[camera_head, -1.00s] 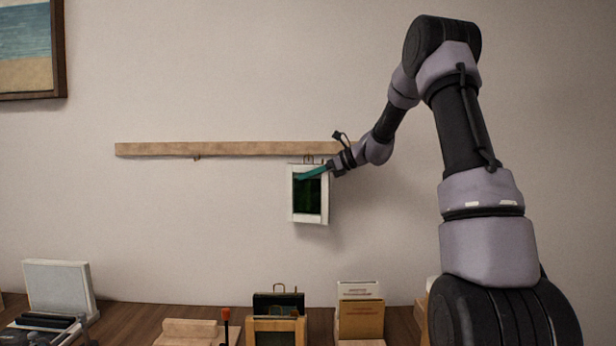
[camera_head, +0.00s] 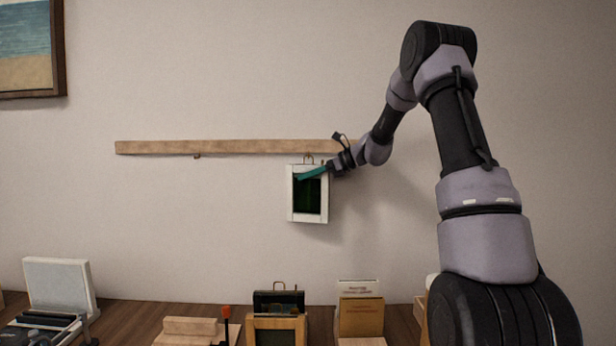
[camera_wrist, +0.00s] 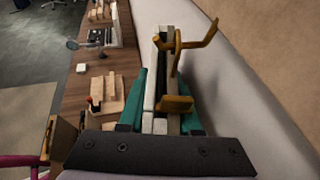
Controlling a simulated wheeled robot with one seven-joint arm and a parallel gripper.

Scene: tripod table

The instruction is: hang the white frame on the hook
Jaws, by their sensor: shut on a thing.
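The white frame (camera_head: 291,205) with a dark green panel hangs upright from my gripper (camera_head: 312,172), close to the wall and just below the wooden rail. My gripper is shut on its top part. In the wrist view the teal fingers of my gripper (camera_wrist: 165,100) grip both sides of the frame (camera_wrist: 150,93). A brass loop (camera_head: 308,158) stands above the frame's top edge, near the rail's lower edge. Brass pieces also show in the wrist view (camera_wrist: 177,45). I cannot tell whether the loop touches a hook. A small hook (camera_head: 197,156) shows under the rail further left, apart from the frame.
The wooden rail (camera_head: 220,148) runs along the wall. A picture (camera_head: 61,60) hangs at upper left. The table (camera_head: 135,317) below carries a light box-like thing (camera_head: 58,283), framed items (camera_head: 277,318) and cards (camera_head: 360,310).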

